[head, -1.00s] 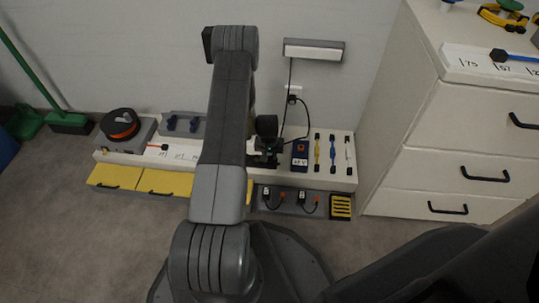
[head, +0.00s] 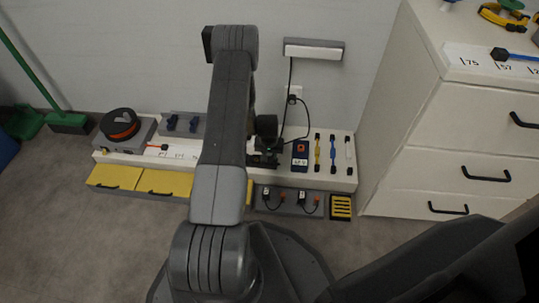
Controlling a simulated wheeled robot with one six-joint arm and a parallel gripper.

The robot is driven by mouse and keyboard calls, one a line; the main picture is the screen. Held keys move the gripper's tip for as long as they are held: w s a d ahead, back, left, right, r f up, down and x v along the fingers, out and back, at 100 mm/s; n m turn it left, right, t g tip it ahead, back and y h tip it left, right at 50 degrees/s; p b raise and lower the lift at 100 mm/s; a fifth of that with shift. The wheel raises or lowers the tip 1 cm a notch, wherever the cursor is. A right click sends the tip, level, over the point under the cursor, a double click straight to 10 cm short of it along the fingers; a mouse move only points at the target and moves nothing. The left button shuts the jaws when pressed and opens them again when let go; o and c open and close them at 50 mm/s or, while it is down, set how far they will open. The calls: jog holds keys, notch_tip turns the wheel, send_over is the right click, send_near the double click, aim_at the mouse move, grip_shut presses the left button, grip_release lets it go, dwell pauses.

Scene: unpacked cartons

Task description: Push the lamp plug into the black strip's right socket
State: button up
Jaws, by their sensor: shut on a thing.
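The lamp (head: 313,49) is a grey and white bar on the wall. Its thin black cord (head: 288,85) runs down to my gripper (head: 264,160), which is over the white bench (head: 343,178). My gripper is shut at the cord's lower end, so it appears to hold the lamp plug. The plug itself is too small and dark to make out. A second black cable (head: 307,112) runs from the wall outlet (head: 294,92) down toward the same spot. The black strip and its right socket are hidden by or merge with my gripper.
Right of my gripper stand a blue meter (head: 300,153) and several coloured bars (head: 333,152). Left are an orange-black reel (head: 120,124) and yellow drawers (head: 165,182). In front is a grey tray with two corded items (head: 268,197). A white drawer cabinet (head: 425,145) stands at right.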

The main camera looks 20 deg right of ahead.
jog(key=shift+f, duration=0.2)
jog(key=o, duration=1.1)
jog(key=r+p, duration=0.1)
jog(key=r, duration=0.3)
jog(key=s+r+p, duration=0.1)
jog(key=r+p, duration=0.1)
jog(key=r, duration=0.3)
jog(key=a+r+p, duration=0.1)
jog(key=r+p, duration=0.1)
jog(key=r, duration=0.2)
jog(key=shift+s+r, duration=0.3)
jog(key=shift+s, duration=0.1)
